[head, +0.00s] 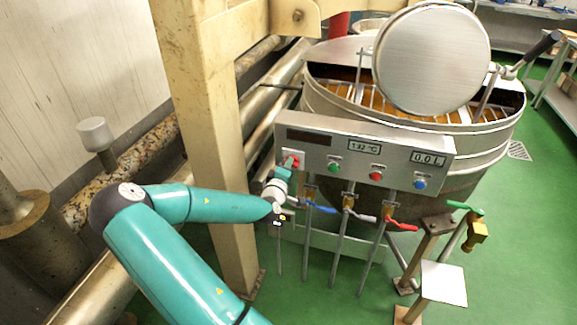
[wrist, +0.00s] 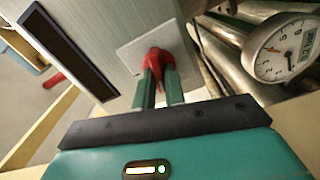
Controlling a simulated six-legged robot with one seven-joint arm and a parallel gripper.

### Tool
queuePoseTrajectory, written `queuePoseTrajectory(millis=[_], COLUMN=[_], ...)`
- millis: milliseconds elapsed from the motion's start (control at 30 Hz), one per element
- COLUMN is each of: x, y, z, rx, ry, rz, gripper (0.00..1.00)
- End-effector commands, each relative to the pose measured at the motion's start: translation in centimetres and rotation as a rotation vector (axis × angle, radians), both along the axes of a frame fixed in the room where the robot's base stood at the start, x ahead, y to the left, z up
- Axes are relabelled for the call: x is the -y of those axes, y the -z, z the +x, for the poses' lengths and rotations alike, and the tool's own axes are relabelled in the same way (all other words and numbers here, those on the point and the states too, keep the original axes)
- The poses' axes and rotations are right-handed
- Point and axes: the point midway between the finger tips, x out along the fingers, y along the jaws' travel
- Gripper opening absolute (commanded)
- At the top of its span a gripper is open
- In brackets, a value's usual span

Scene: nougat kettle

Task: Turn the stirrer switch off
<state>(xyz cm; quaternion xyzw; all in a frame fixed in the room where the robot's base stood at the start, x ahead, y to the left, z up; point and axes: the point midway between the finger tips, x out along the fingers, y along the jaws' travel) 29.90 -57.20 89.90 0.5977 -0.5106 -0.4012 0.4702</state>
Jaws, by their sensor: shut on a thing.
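The stirrer switch is a red knob (wrist: 157,58) on a pale square plate (wrist: 137,52) in the wrist view. In the head view the red switch (head: 291,160) is at the left end of the grey control panel (head: 330,160). My gripper (wrist: 159,76) has its two green fingers closed around the knob, one on each side. In the head view my gripper (head: 284,171) reaches the panel's left end from below and partly covers the switch. The fingers hide part of the knob, and I cannot read any on or off marking.
The panel also carries green (head: 334,168), red (head: 376,176) and blue (head: 420,184) buttons. Valves with blue (head: 320,208), white and red (head: 402,225) handles hang below. The kettle (head: 470,145) stands behind. A beige post (head: 208,110) is left of the panel. A round gauge (wrist: 282,48) is close by.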

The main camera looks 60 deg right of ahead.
Motion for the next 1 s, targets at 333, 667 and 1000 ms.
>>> queuePoseTrajectory(millis=[333,667,1000], x=[-0.06,-0.04,-0.03], y=[0.23,0.24,0.24], z=[-0.14,-0.21,-0.24], rx=[-0.199,-0.252,-0.253], ry=[0.003,0.004,0.005], rz=[-0.029,-0.037,-0.037], gripper=[0.0,0.0,0.16])
